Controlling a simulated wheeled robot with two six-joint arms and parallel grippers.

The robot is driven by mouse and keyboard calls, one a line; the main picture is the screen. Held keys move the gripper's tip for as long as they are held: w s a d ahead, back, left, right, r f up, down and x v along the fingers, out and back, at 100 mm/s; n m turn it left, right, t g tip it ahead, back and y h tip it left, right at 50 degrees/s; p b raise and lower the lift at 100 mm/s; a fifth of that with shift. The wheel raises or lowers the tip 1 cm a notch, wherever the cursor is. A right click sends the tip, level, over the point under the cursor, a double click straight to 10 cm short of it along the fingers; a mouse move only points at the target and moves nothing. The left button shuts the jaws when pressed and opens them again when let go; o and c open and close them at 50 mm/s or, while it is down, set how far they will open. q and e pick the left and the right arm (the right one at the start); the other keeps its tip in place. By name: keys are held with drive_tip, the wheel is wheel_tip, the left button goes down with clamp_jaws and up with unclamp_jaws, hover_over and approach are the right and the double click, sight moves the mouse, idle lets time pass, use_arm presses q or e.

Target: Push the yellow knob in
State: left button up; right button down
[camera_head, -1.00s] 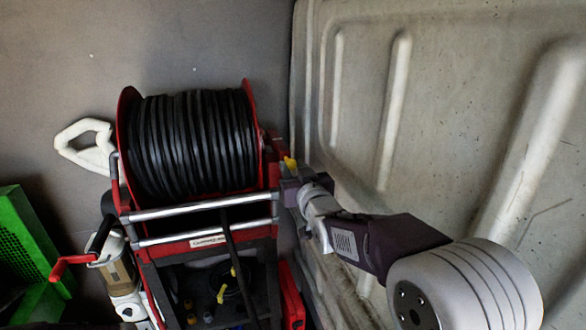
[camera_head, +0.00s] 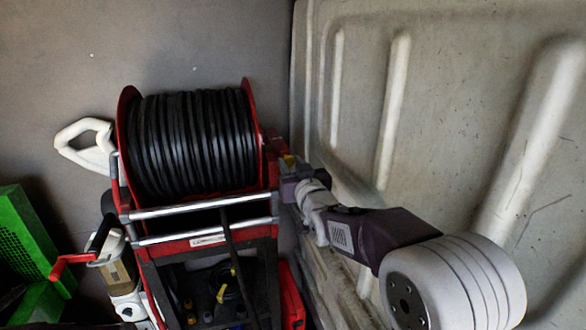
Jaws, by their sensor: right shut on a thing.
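The yellow knob (camera_head: 289,159) shows as a small yellow patch at the right side of the red-framed hose reel (camera_head: 190,140). My right gripper (camera_head: 290,175) is at the knob, its arm coming in from the lower right. The gripper body hides most of the knob and its own fingertips. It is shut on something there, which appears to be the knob. How far the knob sits in cannot be told. My left gripper is not in view.
A pale ribbed wall panel (camera_head: 440,100) stands close on the right of my right arm. A red crank handle (camera_head: 68,263) sticks out at the left of the reel frame. A green crate (camera_head: 25,235) stands at the far left. A white handle (camera_head: 85,145) is behind the reel.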

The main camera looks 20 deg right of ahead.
drive_tip(key=shift+w, duration=0.5)
drive_tip(key=shift+r, duration=0.2)
drive_tip(key=c, duration=1.1)
unclamp_jaws()
drive_tip(key=shift+w+f, duration=0.1)
drive_tip(key=shift+f, duration=0.05)
drive_tip(key=s+b, duration=0.1)
drive_tip(key=s, duration=0.8)
drive_tip(key=shift+d+b, duration=0.1)
drive_tip(key=shift+b, duration=0.3)
